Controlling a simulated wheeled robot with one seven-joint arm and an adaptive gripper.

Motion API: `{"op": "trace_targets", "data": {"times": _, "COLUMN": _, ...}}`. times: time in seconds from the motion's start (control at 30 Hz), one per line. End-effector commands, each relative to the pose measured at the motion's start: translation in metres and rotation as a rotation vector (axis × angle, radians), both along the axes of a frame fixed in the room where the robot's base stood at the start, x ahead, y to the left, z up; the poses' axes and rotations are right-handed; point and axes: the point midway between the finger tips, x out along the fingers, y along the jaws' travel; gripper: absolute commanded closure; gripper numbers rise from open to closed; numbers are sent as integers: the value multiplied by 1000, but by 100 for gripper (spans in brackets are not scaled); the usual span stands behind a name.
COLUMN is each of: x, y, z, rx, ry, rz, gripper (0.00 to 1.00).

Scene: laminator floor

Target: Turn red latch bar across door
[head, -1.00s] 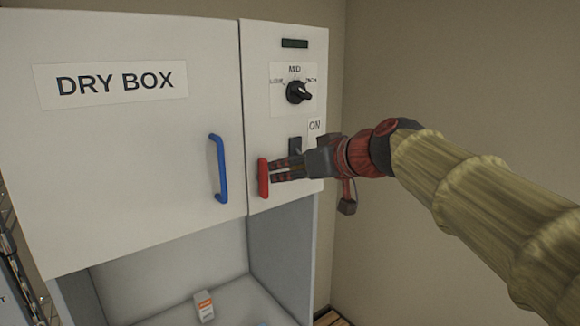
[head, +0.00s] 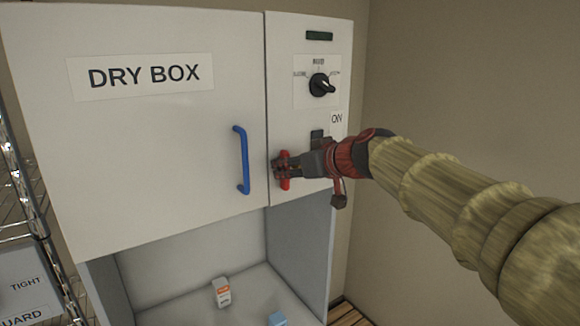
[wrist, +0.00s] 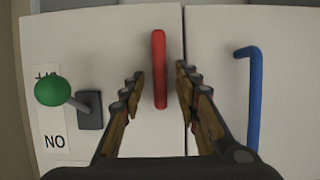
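The red latch bar (head: 285,183) stands upright on the panel right of the door seam in the head view. In the wrist view the red latch bar (wrist: 159,69) lies between my two finger rows, with a gap on each side. My gripper (head: 281,168) is open at the bar and hides its middle in the head view; it also shows open in the wrist view (wrist: 160,80). The white DRY BOX door (head: 150,150) is closed, with a blue handle (head: 242,160) left of the bar. That blue handle (wrist: 252,95) is on the right in the wrist view.
A black knob (head: 321,85) and a dark switch (head: 318,137) sit on the panel above my gripper. The wrist view shows a green-tipped lever (wrist: 52,91) at left. An orange-and-white bottle (head: 221,292) and a blue item (head: 277,319) stand in the space below.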

Motion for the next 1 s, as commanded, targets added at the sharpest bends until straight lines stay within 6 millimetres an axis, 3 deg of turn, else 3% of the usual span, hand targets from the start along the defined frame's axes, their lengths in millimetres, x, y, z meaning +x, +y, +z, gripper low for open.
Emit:
{"op": "trace_targets", "data": {"times": 0.1, "x": 0, "y": 0, "z": 0, "rx": 0, "ry": 0, "rz": 0, "gripper": 69}}
{"op": "trace_targets", "data": {"times": 0.67, "x": 0, "y": 0, "z": 0, "rx": 0, "ry": 0, "rz": 0, "gripper": 100}}
{"op": "trace_targets", "data": {"times": 1.0, "x": 0, "y": -1, "z": 0, "rx": 4, "ry": 2, "rz": 0, "gripper": 100}}
